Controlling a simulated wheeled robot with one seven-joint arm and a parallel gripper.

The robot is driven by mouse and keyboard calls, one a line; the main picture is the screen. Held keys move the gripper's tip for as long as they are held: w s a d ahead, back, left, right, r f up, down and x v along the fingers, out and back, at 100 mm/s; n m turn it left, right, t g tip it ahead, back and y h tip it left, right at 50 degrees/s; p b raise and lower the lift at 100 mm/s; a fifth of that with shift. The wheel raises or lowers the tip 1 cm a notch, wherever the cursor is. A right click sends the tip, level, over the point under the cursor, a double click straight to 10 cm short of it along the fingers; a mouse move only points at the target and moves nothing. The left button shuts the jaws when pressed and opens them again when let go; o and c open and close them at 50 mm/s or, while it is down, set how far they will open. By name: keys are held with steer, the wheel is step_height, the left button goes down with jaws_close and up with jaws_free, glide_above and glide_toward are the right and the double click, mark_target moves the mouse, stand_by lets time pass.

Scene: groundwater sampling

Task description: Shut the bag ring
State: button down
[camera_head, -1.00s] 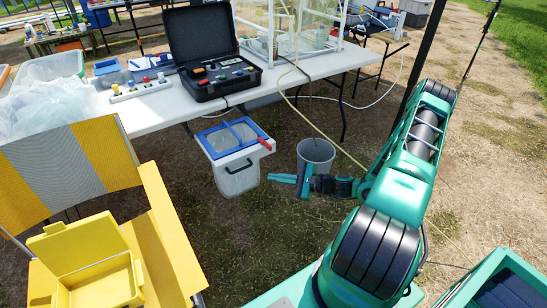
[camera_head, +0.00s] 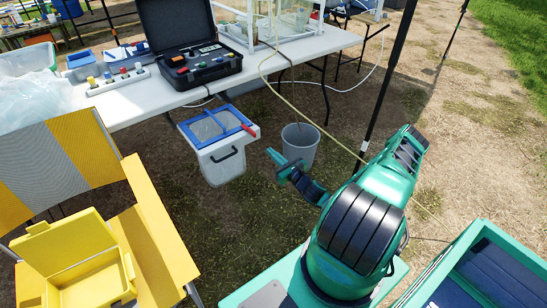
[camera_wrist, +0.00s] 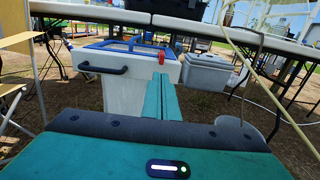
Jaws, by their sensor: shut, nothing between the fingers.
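The white bin (camera_head: 224,165) stands on the ground in front of the long table. A blue ring frame (camera_head: 198,129) with a middle bar lies about flat on its top, and a red tab (camera_head: 247,130) sticks out at its right end. The frame shows edge-on in the wrist view (camera_wrist: 120,46), with the red tab (camera_wrist: 161,57). I cannot tell whether the ring is latched. My gripper (camera_head: 273,156) is shut and empty, to the right of the bin and apart from it. In the wrist view its closed fingers (camera_wrist: 159,85) point toward the bin's right side.
A grey bucket (camera_head: 300,146) stands just behind my gripper. The white table (camera_head: 150,100) holds an open black case (camera_head: 203,65). A yellow chair (camera_head: 160,240) with a yellow box (camera_head: 80,265) is at left. A dark pole (camera_head: 388,85) and a thin hose are near my arm.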

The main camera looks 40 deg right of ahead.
mark_target(255, 137)
steer(key=w, duration=0.9)
steer(key=shift+w+a, duration=0.2)
steer(key=shift+w, duration=0.05)
steer(key=shift+d, duration=0.1)
